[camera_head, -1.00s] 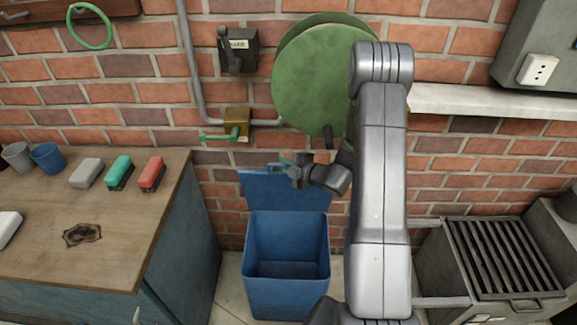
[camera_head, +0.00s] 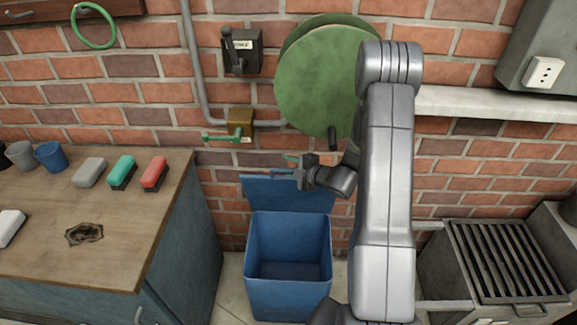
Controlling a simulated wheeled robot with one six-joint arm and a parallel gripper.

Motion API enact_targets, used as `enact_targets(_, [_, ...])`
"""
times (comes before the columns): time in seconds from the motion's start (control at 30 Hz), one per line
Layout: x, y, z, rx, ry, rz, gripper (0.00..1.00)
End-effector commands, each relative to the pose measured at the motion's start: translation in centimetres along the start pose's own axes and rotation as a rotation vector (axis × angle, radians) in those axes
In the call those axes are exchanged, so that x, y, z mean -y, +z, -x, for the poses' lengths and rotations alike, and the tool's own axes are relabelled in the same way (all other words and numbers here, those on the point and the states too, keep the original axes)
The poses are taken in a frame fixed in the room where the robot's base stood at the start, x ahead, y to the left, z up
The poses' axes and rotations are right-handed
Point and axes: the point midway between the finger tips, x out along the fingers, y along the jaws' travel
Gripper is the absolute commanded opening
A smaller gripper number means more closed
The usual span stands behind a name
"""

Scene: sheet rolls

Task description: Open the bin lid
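The blue bin (camera_head: 288,292) stands on the floor against the brick wall, to the right of the workbench. Its blue lid (camera_head: 262,193) is swung up and back, standing nearly upright at the rear rim, so the empty-looking inside shows. My gripper (camera_head: 290,168) is at the top edge of the raised lid, in front of the wall. Its fingers point left and are small in the picture; I cannot tell whether they touch the lid or how far apart they are. My arm hides the area to the right of the bin.
A wooden workbench (camera_head: 120,235) with cups and brushes stands at left. A green valve handle (camera_head: 220,138) and a green hose reel (camera_head: 318,85) are on the wall above the bin. A grill (camera_head: 505,262) stands at right.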

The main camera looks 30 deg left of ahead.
Motion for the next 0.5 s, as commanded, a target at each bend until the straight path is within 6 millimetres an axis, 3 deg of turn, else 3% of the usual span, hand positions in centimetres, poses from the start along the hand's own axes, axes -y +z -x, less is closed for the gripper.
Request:
enact_targets(0.3, [-0.1, 0.1, 7.1, 0.005, 0.005, 0.000, 0.36])
enact_targets(0.5, [-0.1, 0.1, 10.8, 0.004, 0.004, 0.001, 0.36])
